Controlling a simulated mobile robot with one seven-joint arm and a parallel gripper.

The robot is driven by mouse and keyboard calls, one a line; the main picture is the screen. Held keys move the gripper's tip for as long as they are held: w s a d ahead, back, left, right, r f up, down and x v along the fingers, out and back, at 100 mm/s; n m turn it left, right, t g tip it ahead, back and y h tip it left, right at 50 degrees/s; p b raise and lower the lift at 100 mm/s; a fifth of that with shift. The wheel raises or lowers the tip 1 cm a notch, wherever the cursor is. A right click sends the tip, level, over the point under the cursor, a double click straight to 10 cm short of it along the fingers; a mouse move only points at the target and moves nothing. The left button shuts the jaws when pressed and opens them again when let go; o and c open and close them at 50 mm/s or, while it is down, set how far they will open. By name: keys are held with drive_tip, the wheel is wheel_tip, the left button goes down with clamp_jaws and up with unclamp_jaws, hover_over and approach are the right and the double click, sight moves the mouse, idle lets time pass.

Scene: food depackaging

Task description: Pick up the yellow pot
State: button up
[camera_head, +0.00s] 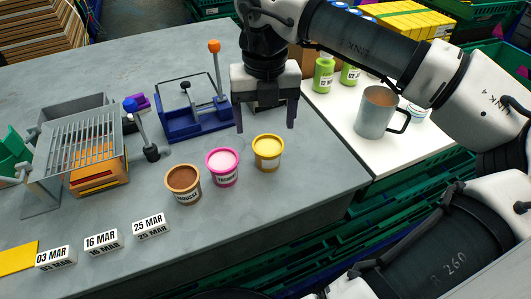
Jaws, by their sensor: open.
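The yellow pot (267,153) stands upright on the grey table, the rightmost of three small pots in a row. My gripper (266,127) is open, with its two dark fingers pointing down. In the picture it shows just above the yellow pot and a little behind it, with nothing between the fingers. The exact gap in height and depth between the fingertips and the pot is hard to tell. The pot's lid and front are unobstructed.
A pink pot (222,166) stands close to its left, then a brown pot (183,184). A blue-based device (195,122) with an orange-knobbed lever is behind. Date blocks (102,242) lie front left. A grey mug (376,112) stands on the white surface at right. Free table lies right of the yellow pot.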

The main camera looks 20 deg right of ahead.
sight(268, 144)
wheel_tip(268, 144, down, 4)
drive_tip(key=shift+f, duration=0.1)
drive_tip(key=shift+s+d+f+p, duration=0.15)
drive_tip(key=shift+f+p, duration=0.4)
drive_tip(key=shift+f, duration=0.7)
drive_tip(key=shift+d+f+p, duration=0.15)
drive_tip(key=shift+f+p, duration=0.35)
drive_tip(key=shift+f, duration=0.75)
drive_tip(key=c, duration=1)
